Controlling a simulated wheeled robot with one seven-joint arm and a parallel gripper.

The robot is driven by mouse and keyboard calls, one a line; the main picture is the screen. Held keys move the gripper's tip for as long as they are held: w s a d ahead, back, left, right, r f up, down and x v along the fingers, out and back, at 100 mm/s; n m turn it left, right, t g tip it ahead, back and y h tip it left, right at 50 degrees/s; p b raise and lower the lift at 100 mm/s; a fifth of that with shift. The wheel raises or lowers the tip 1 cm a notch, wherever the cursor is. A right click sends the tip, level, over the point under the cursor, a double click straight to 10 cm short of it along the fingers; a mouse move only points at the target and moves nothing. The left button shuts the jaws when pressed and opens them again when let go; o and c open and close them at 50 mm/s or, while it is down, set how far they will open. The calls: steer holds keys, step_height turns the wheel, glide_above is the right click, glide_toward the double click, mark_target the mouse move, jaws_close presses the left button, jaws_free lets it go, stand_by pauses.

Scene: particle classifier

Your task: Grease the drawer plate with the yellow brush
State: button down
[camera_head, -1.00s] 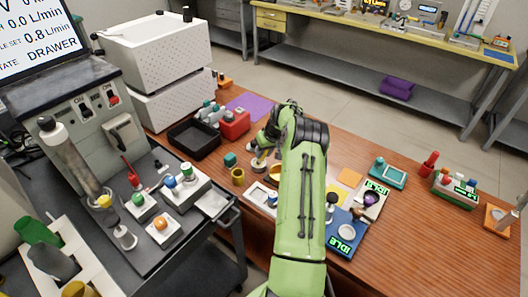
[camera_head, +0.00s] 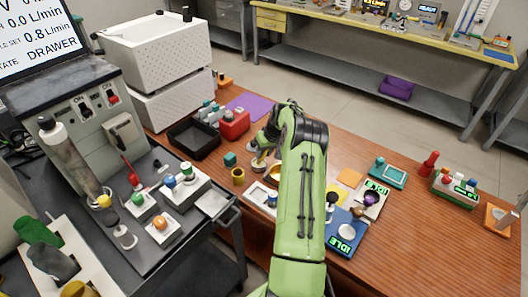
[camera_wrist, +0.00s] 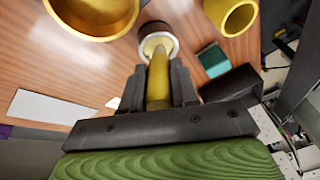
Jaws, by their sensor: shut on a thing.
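My gripper (camera_wrist: 157,88) is shut on the yellow handle of the brush (camera_wrist: 158,75). The brush's far end has a pale, dark-rimmed round part, and its bristles cannot be made out. In the head view my gripper (camera_head: 260,150) is over the wooden table, behind my green arm, with a pale round piece (camera_head: 258,165) just below it. A flat pale plate (camera_head: 213,204) juts from the right edge of the dark bench at left. It looks like the drawer plate. My gripper is apart from it, to its upper right.
A yellow cup (camera_head: 238,176), a teal block (camera_head: 230,159) and a golden bowl (camera_head: 275,172) stand close to my gripper. A black tray (camera_head: 194,139) and a red box (camera_head: 235,123) lie behind. Knobbed blocks (camera_head: 183,186) stand left of the plate.

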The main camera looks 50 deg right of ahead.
steer(key=shift+r+p, duration=2.25)
steer(key=shift+r, duration=1.3)
steer(key=shift+f, duration=0.15)
